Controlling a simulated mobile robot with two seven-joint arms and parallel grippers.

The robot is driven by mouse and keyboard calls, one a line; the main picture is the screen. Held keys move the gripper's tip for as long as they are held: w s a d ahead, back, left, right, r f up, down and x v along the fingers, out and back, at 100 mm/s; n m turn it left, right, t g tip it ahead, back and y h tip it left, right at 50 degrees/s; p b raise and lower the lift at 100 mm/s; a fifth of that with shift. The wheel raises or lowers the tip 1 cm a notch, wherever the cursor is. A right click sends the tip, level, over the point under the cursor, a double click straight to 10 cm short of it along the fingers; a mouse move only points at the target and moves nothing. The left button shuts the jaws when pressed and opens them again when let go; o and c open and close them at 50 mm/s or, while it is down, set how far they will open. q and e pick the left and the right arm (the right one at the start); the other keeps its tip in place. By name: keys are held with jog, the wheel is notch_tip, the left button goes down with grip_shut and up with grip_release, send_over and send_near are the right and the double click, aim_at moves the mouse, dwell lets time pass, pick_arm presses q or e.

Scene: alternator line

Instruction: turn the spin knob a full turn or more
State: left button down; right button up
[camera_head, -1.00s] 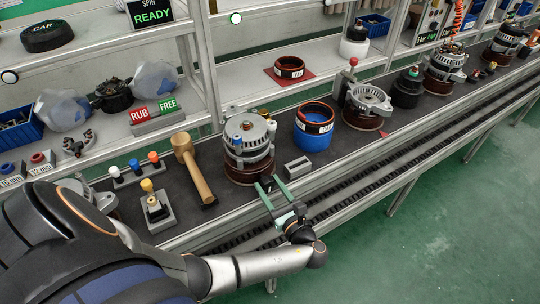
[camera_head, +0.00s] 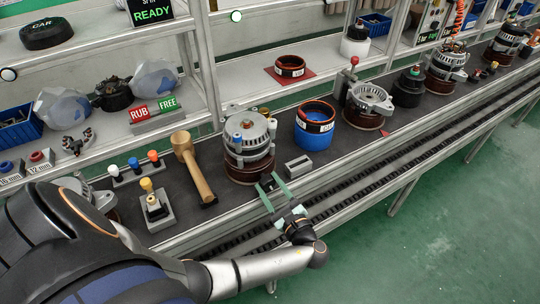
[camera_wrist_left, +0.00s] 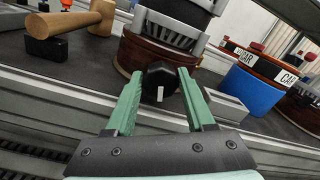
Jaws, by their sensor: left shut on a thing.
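The spin knob (camera_wrist_left: 160,79) is a small black faceted knob with a white mark on its face. It sits at the lower front of an alternator (camera_head: 249,148) with a silver housing and a brown wound base. My left gripper (camera_head: 271,186) reaches it from the front of the line. In the left wrist view its two green fingers (camera_wrist_left: 160,92) lie on either side of the knob, shut on it. The white mark stands near upright in that view. In the head view the knob is mostly hidden between the fingertips. My right gripper is not in view.
A small grey block (camera_head: 298,167) stands just right of the fingers. A wooden mallet (camera_head: 194,168) lies to the left.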

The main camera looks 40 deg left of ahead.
pick_arm(q)
jog(key=shift+c, duration=1.3)
grip_release()
